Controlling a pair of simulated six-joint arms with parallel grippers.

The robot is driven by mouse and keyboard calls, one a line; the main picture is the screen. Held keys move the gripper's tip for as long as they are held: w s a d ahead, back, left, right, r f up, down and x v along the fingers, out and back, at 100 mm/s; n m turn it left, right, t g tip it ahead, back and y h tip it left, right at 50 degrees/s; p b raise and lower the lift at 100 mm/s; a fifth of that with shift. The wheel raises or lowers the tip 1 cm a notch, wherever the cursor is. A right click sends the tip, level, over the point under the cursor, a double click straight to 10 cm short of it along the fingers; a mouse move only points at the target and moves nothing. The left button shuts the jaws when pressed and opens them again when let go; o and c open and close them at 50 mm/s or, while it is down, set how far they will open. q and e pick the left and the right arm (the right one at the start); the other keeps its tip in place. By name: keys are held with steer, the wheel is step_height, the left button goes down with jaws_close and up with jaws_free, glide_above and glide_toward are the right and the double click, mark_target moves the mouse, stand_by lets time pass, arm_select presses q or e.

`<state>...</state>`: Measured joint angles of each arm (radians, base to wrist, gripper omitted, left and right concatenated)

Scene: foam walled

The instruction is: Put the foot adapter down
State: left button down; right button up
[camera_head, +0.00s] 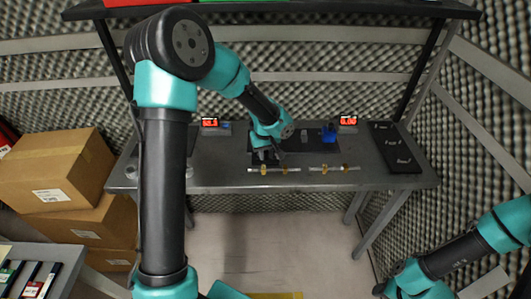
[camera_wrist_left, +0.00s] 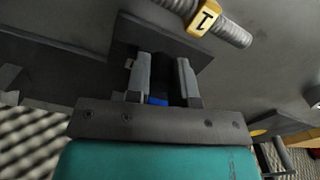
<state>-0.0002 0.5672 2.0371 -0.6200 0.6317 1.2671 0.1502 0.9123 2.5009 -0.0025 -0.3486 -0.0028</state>
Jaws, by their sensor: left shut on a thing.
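My left gripper (camera_head: 268,155) is over the near left part of the dark mat on the workbench. In the left wrist view its fingers (camera_wrist_left: 162,85) are shut on a dark piece (camera_wrist_left: 167,68), which I take to be the foot adapter. A dark flat plate shows behind the fingertips; I cannot tell whether it belongs to the piece. A bit of blue shows low between the fingers. In the head view the piece is too small to make out. My right gripper (camera_head: 380,289) is low at the right, away from the bench, its jaws unclear.
A metal rod with yellow tags (camera_head: 274,170) lies along the bench front; its tag "1" (camera_wrist_left: 205,18) shows up close. A second rod (camera_head: 334,168) lies to its right. A blue object (camera_head: 329,133) stands at the mat's back right. A black tray (camera_head: 396,150) lies at the right end.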

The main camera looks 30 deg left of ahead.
arm_select(q)
steer(key=shift+f, duration=0.1)
steer(key=c, duration=1)
jaws_free()
step_height(320, 180, up, 12)
steer(key=shift+r, duration=0.15)
steer(key=shift+o, duration=0.2)
